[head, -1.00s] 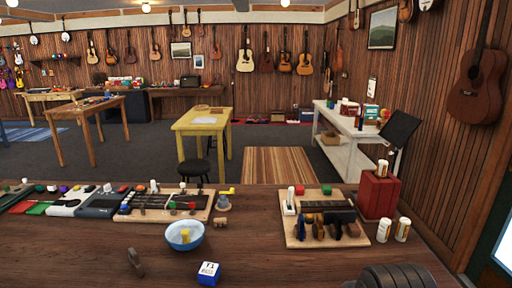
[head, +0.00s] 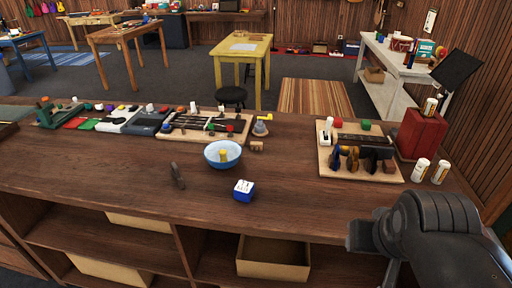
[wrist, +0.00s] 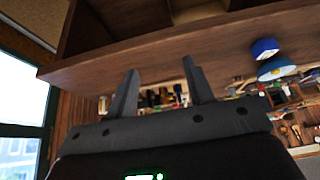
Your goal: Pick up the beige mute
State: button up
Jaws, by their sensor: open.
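A small tan-brown notched piece (head: 257,146) lies on the workbench just right of the blue bowl; it may be the beige mute, but it is too small to be sure. A yellow piece (head: 223,155) sits inside the blue bowl (head: 210,161). My gripper (wrist: 160,66) shows in the wrist view with its two fingers apart and nothing between them. It points toward the bench from its front edge, away from the bowl, which shows at the right of the wrist view (wrist: 277,70). In the head view my arm is at the lower right, with the fingers not clearly visible.
A blue-and-white cube (head: 244,191) and a dark upright piece (head: 178,176) stand near the bowl. A fretboard board (head: 170,135) lies behind, a tool board (head: 327,165) to the right, beside a red box (head: 424,136) and white bottles (head: 420,170). The bench front is mostly clear.

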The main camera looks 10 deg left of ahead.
jog(key=shift+o, duration=0.5)
jog(key=o, duration=0.3)
